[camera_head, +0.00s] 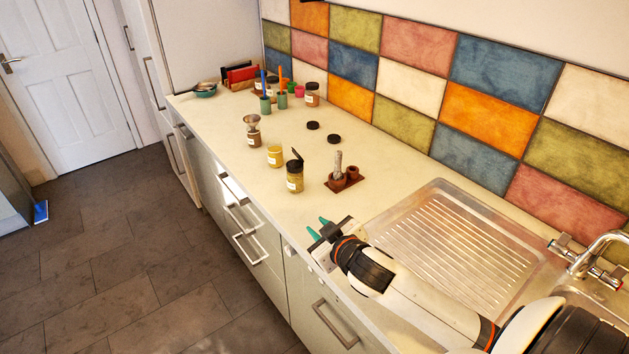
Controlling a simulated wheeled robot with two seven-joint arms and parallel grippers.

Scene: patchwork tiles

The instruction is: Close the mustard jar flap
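A jar with yellow-brown contents, a pale label and a black flap lid, which I take as the mustard jar (294,183), stands upright on the counter. Its black flap (298,154) is raised at an angle above the rim. My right gripper (319,227) is in front of the jar, nearer to me, by the counter's front edge. Its teal fingertips are apart with nothing between them, and it does not touch the jar. My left gripper is not in view.
A yellow jar (274,157) and a jar with a funnel (253,135) stand beyond the flap jar. A mortar-like brown holder (341,182) is to its right. Two black lids (333,139) lie behind. The steel sink drainer (460,240) is at right.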

